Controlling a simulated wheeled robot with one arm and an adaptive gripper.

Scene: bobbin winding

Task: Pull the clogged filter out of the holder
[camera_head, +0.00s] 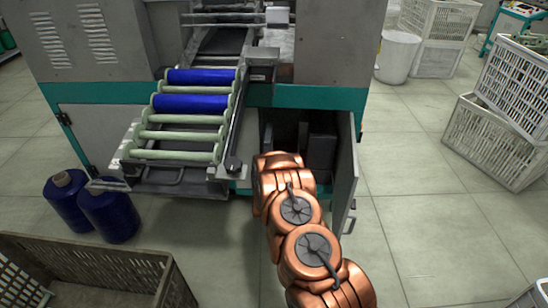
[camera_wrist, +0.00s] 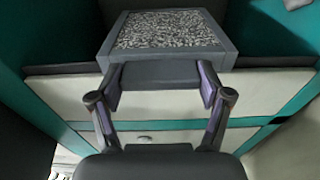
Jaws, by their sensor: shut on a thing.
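The clogged filter (camera_wrist: 165,32) fills the upper middle of the wrist view. It is a grey-framed block with a speckled grey-white face. My gripper (camera_wrist: 160,85) is shut on its near frame edge, one finger on each side. In the head view my copper arm reaches into the open cabinet under the machine, and my gripper is hidden there. A dark grey block (camera_head: 322,150) shows inside that cabinet, right of my arm. The holder is not clearly seen, so I cannot tell how far the filter sits in it.
The cabinet door (camera_head: 346,175) stands open just right of my arm. A roller rack with blue bobbins (camera_head: 190,104) juts out at the left. Blue yarn cones (camera_head: 108,212) and a crate (camera_head: 100,268) stand on the floor at left.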

